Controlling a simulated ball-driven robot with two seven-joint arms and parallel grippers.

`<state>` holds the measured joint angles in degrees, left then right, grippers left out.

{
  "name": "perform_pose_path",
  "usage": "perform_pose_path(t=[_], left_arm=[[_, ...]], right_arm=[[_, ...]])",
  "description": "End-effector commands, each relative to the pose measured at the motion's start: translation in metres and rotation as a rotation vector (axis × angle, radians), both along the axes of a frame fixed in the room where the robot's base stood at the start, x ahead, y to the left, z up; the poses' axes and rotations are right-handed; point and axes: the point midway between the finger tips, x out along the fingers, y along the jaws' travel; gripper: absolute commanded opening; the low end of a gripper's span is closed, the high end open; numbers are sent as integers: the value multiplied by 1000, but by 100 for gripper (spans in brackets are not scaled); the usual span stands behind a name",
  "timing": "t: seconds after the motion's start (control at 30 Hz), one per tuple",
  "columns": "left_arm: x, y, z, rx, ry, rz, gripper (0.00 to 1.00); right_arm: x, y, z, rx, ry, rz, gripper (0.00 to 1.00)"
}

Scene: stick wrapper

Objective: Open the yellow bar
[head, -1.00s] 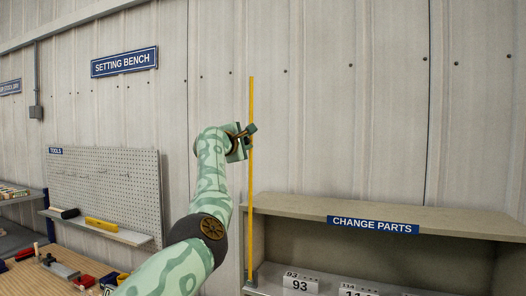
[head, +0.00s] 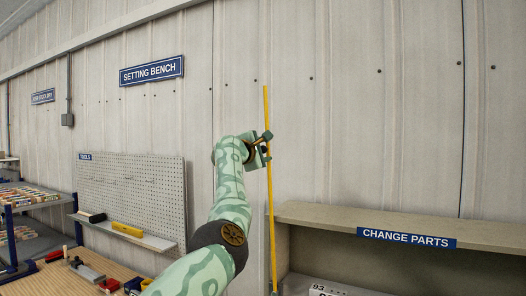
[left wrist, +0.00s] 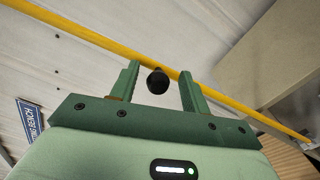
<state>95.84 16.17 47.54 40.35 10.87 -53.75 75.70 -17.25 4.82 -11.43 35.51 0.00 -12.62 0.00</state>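The yellow bar (head: 268,200) stands nearly upright in the head view, its top against the wall and its lower end by the left end of the change parts shelf. It runs diagonally across the left wrist view (left wrist: 85,35). My left gripper (head: 265,150) is at the bar's upper half. In the left wrist view its two fingers (left wrist: 158,85) are apart, with a round black knob (left wrist: 157,81) between them and visible gaps on both sides. The bar passes just beyond the fingertips. I cannot tell whether the knob is fixed to the bar. My right gripper is not in view.
The change parts shelf (head: 340,217) stands right of the bar, with a white numbered box (head: 325,289) inside. A pegboard (head: 135,195) with a tool ledge, and a wooden bench (head: 110,265) with tools, are at left. The wall around the bar's top is clear.

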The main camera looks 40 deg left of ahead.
Motion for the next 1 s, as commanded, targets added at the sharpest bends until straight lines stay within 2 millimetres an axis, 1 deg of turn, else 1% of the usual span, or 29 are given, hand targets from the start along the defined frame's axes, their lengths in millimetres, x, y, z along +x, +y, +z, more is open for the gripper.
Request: perform_pose_path(t=[0.17,0.27,0.33,0.47,0.5,0.6,0.7,0.83,0.9,1.0], left_arm=[[-3,-1,-1,1,-2,0,46],[-12,-3,-3,3,-4,0,46],[-22,-6,-5,1,-5,1,46],[-52,-13,-8,1,-6,2,46],[-63,-16,-7,1,-8,2,46],[-91,-23,-7,-1,-7,1,46],[-116,-28,-5,-2,-7,1,46],[-140,-34,-3,-2,-5,0,46],[-148,-36,-2,0,-2,0,46],[-155,-38,-2,0,0,-1,46]], right_arm=[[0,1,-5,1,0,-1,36],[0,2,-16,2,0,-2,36],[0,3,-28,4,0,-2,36],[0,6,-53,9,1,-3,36],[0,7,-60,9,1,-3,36],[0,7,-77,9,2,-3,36],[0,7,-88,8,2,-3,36],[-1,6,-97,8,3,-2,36],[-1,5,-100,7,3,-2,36],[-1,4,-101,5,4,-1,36]])
